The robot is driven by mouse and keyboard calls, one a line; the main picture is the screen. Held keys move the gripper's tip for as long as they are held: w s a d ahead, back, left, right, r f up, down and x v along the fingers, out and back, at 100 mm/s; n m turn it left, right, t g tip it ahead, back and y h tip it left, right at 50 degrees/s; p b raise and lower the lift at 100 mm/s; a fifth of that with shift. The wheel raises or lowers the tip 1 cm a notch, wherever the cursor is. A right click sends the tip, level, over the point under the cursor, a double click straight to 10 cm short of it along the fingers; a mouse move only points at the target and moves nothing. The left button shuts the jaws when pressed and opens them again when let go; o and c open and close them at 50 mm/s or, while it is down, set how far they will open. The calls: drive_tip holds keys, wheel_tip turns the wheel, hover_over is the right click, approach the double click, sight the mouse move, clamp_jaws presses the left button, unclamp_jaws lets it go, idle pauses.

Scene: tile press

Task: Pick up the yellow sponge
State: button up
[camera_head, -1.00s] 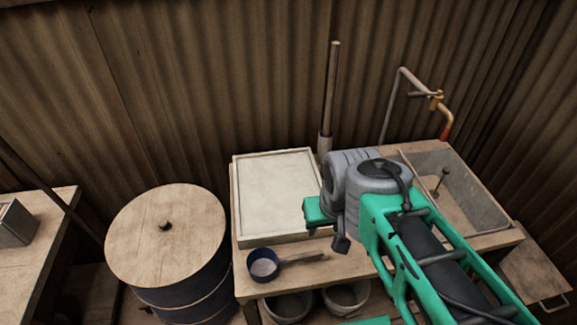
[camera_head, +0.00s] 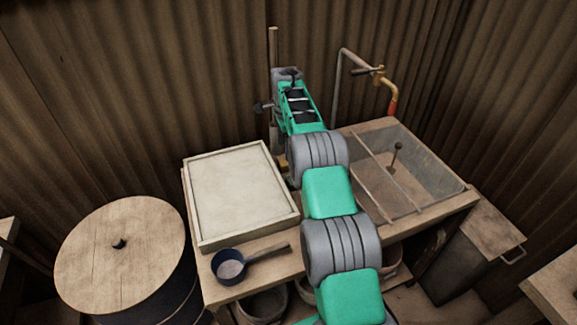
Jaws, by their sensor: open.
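A small yellow patch (camera_head: 283,161) shows between the white-topped tray and my arm, on the wooden bench. It is probably part of the yellow sponge, but most of it is hidden behind my arm. My green and grey arm reaches up over the bench towards the back wall, with its far end in front of the upright pole. My gripper's fingers cannot be made out, as the arm's own links hide them.
A framed white tray (camera_head: 292,217) lies on the bench, with a dark long-handled pan (camera_head: 229,268) in front. A sink (camera_head: 442,181) and tap (camera_head: 391,92) are right. A lidded drum (camera_head: 100,262) stands left. The upright pole (camera_head: 273,50) stands behind the bench.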

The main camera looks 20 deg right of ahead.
drive_tip(key=f, duration=0.3)
drive_tip(key=f+p, duration=0.1)
drive_tip(key=f, duration=0.3)
drive_tip(key=shift+s+d+f, duration=0.1)
drive_tip(key=shift+d+f, duration=0.1)
drive_tip(key=shift+c, duration=0.4)
drive_tip(key=c, duration=1.3)
